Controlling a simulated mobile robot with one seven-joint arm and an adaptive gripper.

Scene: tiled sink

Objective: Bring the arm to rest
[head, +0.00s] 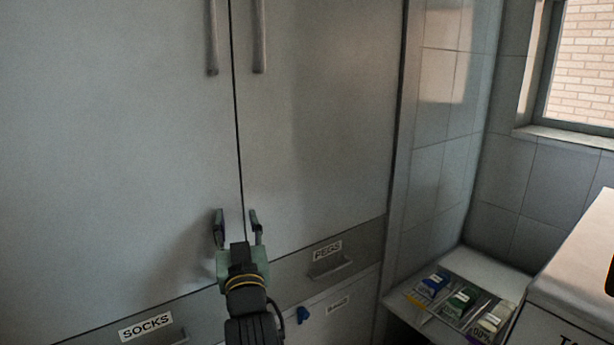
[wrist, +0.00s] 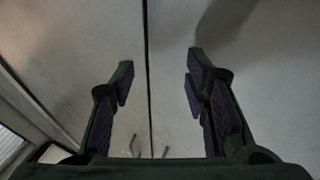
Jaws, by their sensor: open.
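My gripper (head: 237,226) is open and empty in the head view, pointing up in front of the seam between two tall cupboard doors. In the wrist view its two fingers (wrist: 158,88) stand wide apart with nothing between them. The left cupboard door (head: 115,130) and right cupboard door (head: 325,120) look shut. I cannot tell how far the fingertips are from the doors.
A drawer labelled PEGS (head: 328,260) lies right of my gripper, and one labelled SOCKS (head: 147,325) lower left. Small coloured items sit on a ledge (head: 480,262) beside a white box-like unit (head: 572,275) at right.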

